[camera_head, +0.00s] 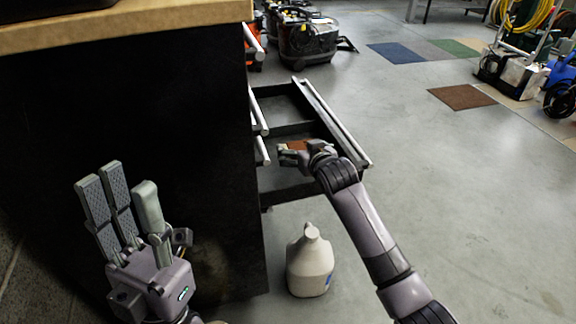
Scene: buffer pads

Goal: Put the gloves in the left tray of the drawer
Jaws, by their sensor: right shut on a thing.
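The drawer (340,130) stands pulled out from the right side of the black cabinet, with dividers making separate trays. My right gripper (284,153) is over the drawer's near part, shut on a small brown thing that appears to be the gloves (297,145). The gripper hides much of the gloves, and I cannot tell if they touch the drawer. My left gripper (126,186) is open and empty, fingers pointing up, in front of the cabinet's dark side and well away from the drawer.
A white jug (310,264) stands on the floor below the drawer, left of my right arm. The wooden worktop (140,22) overhangs the cabinet. Cleaning machines (308,40) and a cart (510,68) stand at the back.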

